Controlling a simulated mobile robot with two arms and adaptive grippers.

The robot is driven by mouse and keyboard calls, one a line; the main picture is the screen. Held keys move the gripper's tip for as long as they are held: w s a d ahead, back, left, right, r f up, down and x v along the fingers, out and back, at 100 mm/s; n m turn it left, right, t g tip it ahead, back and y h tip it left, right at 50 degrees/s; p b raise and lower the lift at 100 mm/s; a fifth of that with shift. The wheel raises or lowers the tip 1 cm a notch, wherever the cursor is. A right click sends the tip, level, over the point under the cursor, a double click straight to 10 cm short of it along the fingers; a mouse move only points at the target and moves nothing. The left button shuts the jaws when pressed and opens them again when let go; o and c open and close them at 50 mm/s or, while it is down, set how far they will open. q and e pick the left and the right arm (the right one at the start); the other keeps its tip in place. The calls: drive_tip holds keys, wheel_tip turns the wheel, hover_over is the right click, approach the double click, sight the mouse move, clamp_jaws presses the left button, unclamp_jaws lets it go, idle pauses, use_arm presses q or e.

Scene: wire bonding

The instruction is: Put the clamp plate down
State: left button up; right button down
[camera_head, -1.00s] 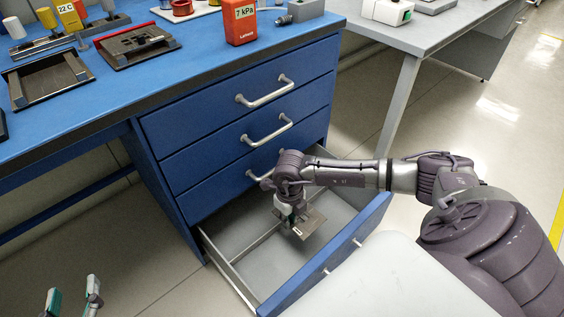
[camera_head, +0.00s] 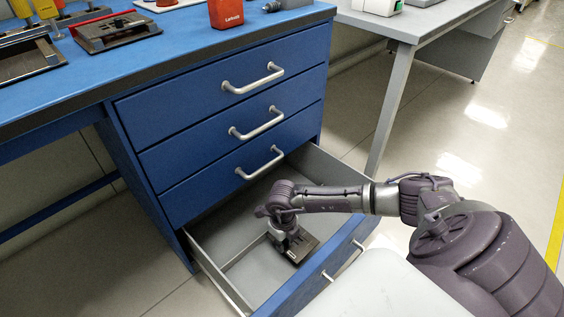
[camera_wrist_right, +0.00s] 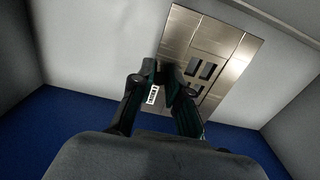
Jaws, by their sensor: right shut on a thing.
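The clamp plate (camera_head: 306,248) is a flat, thin metal plate low inside the open bottom drawer (camera_head: 225,247). It also shows in the right wrist view (camera_wrist_right: 224,45), with several rectangular slots, over the grey drawer floor. My right gripper (camera_wrist_right: 162,76) is shut on the near edge of the clamp plate. In the head view my right gripper (camera_head: 287,243) points down into the drawer, partly hidden by its own wrist. I cannot tell whether the plate touches the drawer floor. My left gripper is out of view.
The blue workbench (camera_head: 190,50) has closed drawers with metal handles above the open one. A divider crosses the drawer, and its walls stand close around my right gripper. A red box (camera_head: 226,12) and fixtures stand on the benchtop. A grey table (camera_head: 425,30) is at the back right.

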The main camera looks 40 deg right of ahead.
sight(283, 258)
wheel_tip(283, 258, down, 5)
drive_tip(key=shift+f+b, duration=0.1)
drive_tip(key=shift+b, duration=0.9)
drive_tip(key=c, duration=1.6)
unclamp_jaws()
drive_tip(key=shift+f, duration=0.1)
drive_tip(key=o, duration=0.5)
drive_tip(key=shift+c, duration=0.2)
